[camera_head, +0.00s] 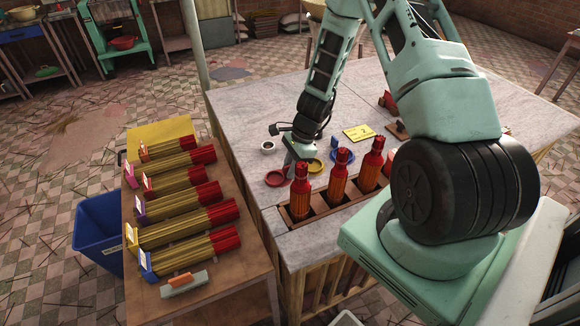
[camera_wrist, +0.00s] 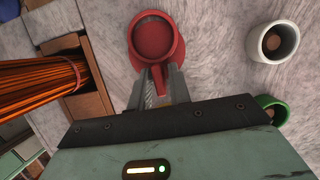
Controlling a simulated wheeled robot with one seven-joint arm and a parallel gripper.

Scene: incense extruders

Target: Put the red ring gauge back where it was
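The red ring gauge (camera_wrist: 152,38) is at the top middle of the wrist view, a round red piece with a short handle pointing toward me. My gripper (camera_wrist: 160,72) has its two fingers on either side of this handle, seemingly closed against it. In the head view my gripper (camera_head: 294,164) points down low over the table, its tips partly hidden behind a red-topped bottle. I cannot tell whether the gauge touches the surface.
A white cup (camera_head: 267,148) stands near my gripper, and a green cup (camera_wrist: 270,108) shows in the wrist view. A rack (camera_head: 324,209) of red-topped bottles stands in front. A yellow card (camera_head: 358,132) lies behind. Incense bundles (camera_head: 185,203) fill the left table.

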